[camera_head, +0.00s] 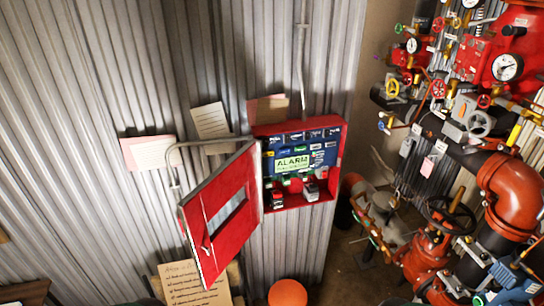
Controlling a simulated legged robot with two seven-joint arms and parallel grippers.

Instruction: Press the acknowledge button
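A red alarm box (338,160) is mounted on the corrugated metal wall. Its red door (230,205), with a window and a small handle, hangs open to the left. Inside is a blue panel (325,158) with a lit green display (292,163) that reads "ALARM". Small labelled keys or labels surround the display. They are too small to read, so I cannot tell which is the acknowledge button.
Red pipes (505,185), valves and gauges (507,67) crowd the right side. A grey conduit (301,60) runs down to the box. Paper notices (211,121) hang on the wall. An orange round object (287,293) is at bottom centre. Space before the box's opening looks clear.

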